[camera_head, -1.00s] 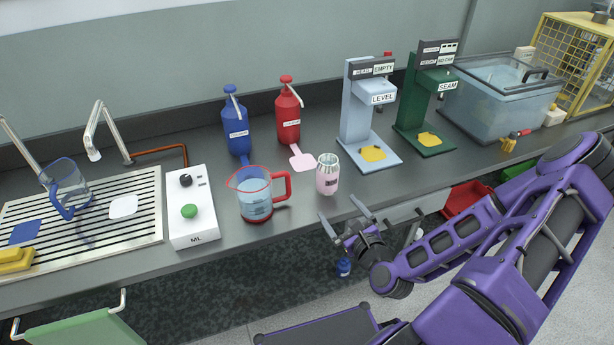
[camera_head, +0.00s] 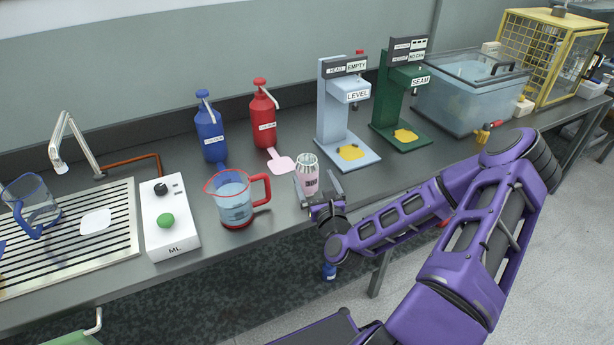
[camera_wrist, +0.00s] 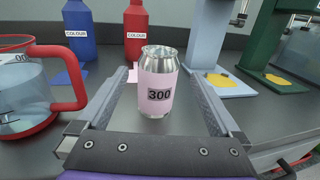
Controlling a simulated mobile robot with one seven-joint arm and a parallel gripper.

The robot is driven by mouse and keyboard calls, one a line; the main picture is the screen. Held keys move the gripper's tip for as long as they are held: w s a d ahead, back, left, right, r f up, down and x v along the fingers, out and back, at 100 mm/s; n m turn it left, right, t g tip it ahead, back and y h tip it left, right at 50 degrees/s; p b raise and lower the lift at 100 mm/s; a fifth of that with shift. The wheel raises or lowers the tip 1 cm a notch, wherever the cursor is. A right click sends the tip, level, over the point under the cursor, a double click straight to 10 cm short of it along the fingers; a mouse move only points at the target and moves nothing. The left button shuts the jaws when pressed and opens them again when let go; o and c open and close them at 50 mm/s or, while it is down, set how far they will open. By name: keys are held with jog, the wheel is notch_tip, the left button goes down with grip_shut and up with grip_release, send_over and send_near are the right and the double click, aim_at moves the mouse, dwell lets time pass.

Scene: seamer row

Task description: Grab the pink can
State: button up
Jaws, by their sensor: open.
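The pink can (camera_head: 308,178) stands upright on the grey counter near its front edge. In the wrist view the can (camera_wrist: 158,84) has a silver top and a "300" label. My gripper (camera_head: 318,192) is at the can, with its jaws open. In the wrist view one finger of my gripper (camera_wrist: 160,100) lies to the can's left and one to its right, with gaps visible on both sides. I cannot tell how far the fingertips reach past the can.
A red-handled jug (camera_head: 236,198) of liquid stands close left of the can. Behind are a blue bottle (camera_head: 210,132), a red bottle (camera_head: 263,116), a pale blue LEVEL stand (camera_head: 335,110) and a green SEAM stand (camera_head: 386,95). A white control box (camera_head: 168,222) is farther left.

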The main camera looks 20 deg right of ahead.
aim_at(310, 173)
jog(key=w, duration=0.4)
jog(key=w+d, duration=0.1)
jog(key=w, duration=0.1)
jog(key=shift+w+f, duration=0.2)
jog(key=shift+c, duration=0.2)
jog(key=shift+r, duration=0.1)
jog(key=c, duration=1.5)
